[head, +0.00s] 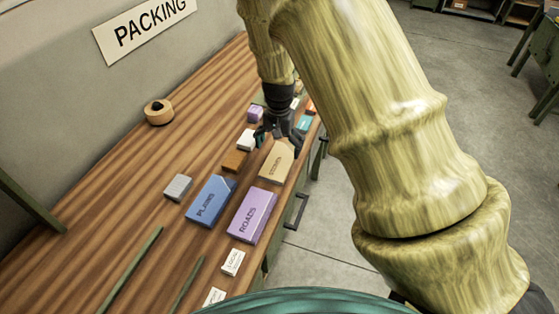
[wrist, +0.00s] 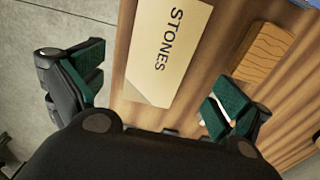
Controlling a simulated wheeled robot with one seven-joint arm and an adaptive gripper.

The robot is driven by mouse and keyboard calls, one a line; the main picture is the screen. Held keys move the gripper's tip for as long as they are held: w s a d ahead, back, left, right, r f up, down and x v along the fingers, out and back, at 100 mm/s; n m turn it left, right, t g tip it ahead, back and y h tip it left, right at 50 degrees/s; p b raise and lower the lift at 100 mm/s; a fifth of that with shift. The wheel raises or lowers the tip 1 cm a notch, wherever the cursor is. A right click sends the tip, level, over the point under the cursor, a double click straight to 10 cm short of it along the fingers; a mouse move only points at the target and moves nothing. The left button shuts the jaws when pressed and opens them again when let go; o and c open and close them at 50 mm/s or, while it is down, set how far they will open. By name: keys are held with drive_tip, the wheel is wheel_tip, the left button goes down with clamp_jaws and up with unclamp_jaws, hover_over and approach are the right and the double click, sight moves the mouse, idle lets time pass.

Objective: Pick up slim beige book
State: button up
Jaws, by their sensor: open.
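The slim beige book (head: 276,164) lies flat on the wooden bench near its front edge. In the wrist view the beige book (wrist: 167,45) shows its "STONES" lettering and lies between and beyond my finger pads. My gripper (head: 279,143) is open and empty at the far end of the beige book in the head view. In the wrist view the two green-padded fingers of my gripper (wrist: 160,95) are spread wide. I cannot tell the exact height of the fingers above the book. My fingers hide a little of the book's far end in the head view.
A blue book (head: 211,201) and a purple "ROADS" book (head: 252,216) lie nearby. A brown block (head: 234,160), also in the wrist view (wrist: 264,52), and a white block (head: 246,139) are beside my gripper. A tape roll (head: 159,112) sits farther back. The bench's back left is mostly clear.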

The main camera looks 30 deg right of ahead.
sight(279, 160)
drive_tip(key=shift+w+a+f, duration=0.1)
drive_tip(key=shift+w+f, duration=0.2)
drive_tip(key=shift+s+f+p, duration=0.35)
drive_tip(key=shift+s+p, duration=0.2)
drive_tip(key=shift+p, duration=0.05)
drive_tip(key=f, duration=0.1)
drive_tip(key=f+p, duration=0.1)
drive_tip(key=f, duration=0.1)
drive_tip(key=shift+w, duration=0.3)
drive_tip(key=shift+s+f, duration=0.15)
drive_tip(key=shift+f, duration=0.4)
drive_tip(key=c, duration=1.2)
